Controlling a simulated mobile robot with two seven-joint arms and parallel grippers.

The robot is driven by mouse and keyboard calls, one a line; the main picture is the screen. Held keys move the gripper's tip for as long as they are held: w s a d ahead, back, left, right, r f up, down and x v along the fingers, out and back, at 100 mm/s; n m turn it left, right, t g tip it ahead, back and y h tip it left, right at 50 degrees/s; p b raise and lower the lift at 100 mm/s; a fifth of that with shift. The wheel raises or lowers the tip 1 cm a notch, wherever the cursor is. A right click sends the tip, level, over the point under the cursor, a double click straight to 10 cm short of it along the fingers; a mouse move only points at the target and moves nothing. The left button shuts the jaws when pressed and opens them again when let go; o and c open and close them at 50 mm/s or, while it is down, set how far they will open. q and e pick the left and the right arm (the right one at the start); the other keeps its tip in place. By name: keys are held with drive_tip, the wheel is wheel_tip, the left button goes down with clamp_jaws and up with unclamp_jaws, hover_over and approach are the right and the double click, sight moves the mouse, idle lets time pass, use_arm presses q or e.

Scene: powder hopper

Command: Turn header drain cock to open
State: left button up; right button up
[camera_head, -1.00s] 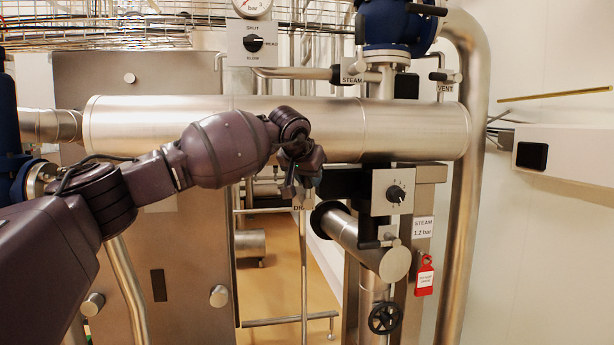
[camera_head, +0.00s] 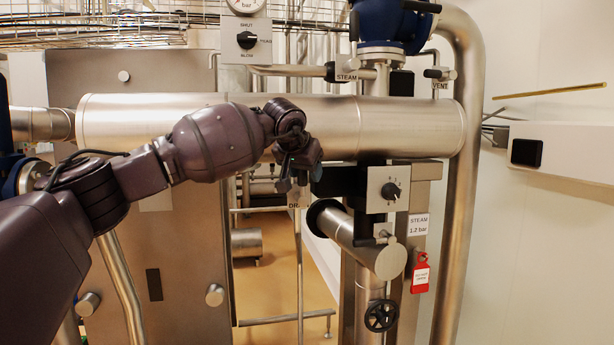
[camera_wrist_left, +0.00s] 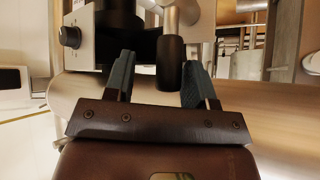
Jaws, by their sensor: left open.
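The drain cock under the steel header (camera_head: 220,115) is mostly hidden by my left gripper (camera_head: 296,182) in the head view. Only part of its "DR..." label (camera_head: 293,206) shows just below the gripper. In the left wrist view, a black handle grip (camera_wrist_left: 170,62) on a silver stem lies between the two blue-grey fingers of my left gripper (camera_wrist_left: 158,82). The gripper is open, with a gap visible on the grip's left side. I cannot tell whether the right finger touches it. My right gripper is in neither view.
A control box with a dial (camera_head: 390,190) and a pipe stub (camera_head: 345,235) stand right of the gripper. A black handwheel (camera_head: 381,316) and a red tag (camera_head: 421,274) are lower. A steel cabinet (camera_head: 190,260) stands behind my left arm.

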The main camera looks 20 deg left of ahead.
use_arm(q)
drive_tip(key=b+v, duration=0.1)
drive_tip(key=v, duration=0.8)
drive_tip(key=shift+s+r+b, duration=0.2)
drive_tip(key=shift+b, duration=0.15)
